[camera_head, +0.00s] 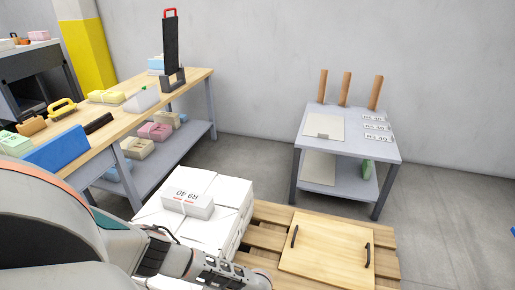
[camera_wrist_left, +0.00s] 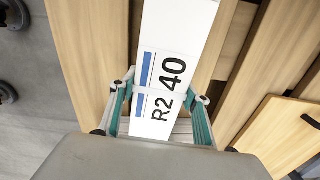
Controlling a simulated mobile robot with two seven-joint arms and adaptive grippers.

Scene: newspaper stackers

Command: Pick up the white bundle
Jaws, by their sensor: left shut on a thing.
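A white bundle marked "R2 40" with a blue stripe (camera_wrist_left: 170,72) fills the middle of the left wrist view. My left gripper (camera_wrist_left: 160,100) is shut on it, with one finger against each long side. In the head view my left arm comes in low from the left, and the held bundle is hidden there. Another white bundle, marked "R9 40" (camera_head: 187,204), lies on a stack of white bundles (camera_head: 226,189) just behind my left arm. My right gripper is not in view.
A wooden pallet (camera_head: 268,213) carries the stack and a wooden board with two black handles (camera_head: 326,250). A long workbench (camera_head: 190,82) with coloured bundles stands at left. A small grey table (camera_head: 345,152) with wooden pegs stands behind. Floor at right is clear.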

